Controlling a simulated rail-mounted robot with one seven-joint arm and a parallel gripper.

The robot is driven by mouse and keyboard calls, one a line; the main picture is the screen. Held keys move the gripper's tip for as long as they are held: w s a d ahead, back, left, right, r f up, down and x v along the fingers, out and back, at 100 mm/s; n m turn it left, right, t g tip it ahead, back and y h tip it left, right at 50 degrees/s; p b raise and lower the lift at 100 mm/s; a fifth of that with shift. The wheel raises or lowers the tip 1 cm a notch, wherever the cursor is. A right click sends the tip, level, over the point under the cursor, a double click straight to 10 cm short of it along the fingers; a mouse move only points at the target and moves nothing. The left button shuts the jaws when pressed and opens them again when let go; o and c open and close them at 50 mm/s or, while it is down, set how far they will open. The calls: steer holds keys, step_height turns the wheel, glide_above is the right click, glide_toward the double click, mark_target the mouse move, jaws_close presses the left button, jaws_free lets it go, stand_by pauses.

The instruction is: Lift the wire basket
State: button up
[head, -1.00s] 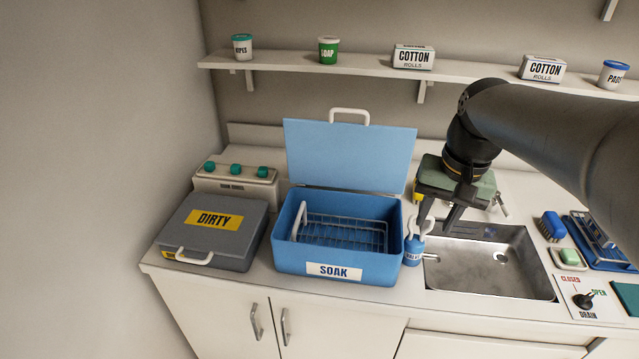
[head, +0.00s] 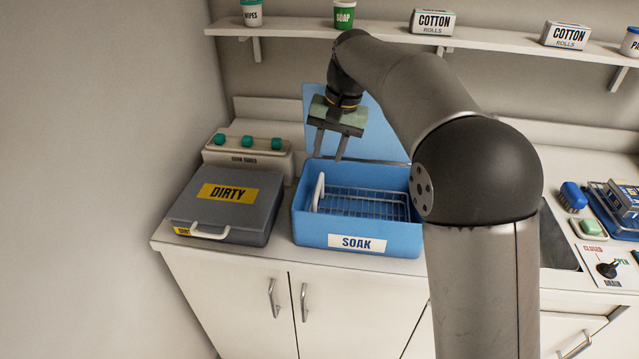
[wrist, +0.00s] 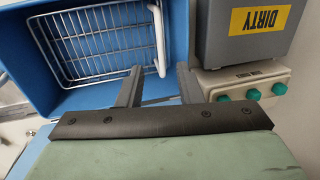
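The wire basket (head: 365,203) sits inside the open blue SOAK bin (head: 310,231). It has a white handle (head: 319,191) standing at its left end. The basket also shows in the wrist view (wrist: 95,42), with its white handle (wrist: 158,38) close beyond the fingers. My gripper (head: 328,158) is open and empty. It points down over the back left part of the bin, above the basket and apart from the handle. The bin's raised lid (head: 378,138) stands behind my gripper and is partly hidden by my arm.
A closed grey DIRTY box (head: 222,203) stands left of the bin. A white unit with teal knobs (head: 247,156) is behind it. A shelf (head: 400,37) with tubs and cotton boxes runs above. My arm hides most of the sink at the right.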

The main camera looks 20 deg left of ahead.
mark_target(318, 190)
steer(key=f, duration=0.3)
steer(key=a+f, duration=0.1)
steer(key=f, duration=0.2)
steer(key=a+f, duration=0.1)
steer(key=f, duration=0.3)
steer(key=shift+s, duration=0.15)
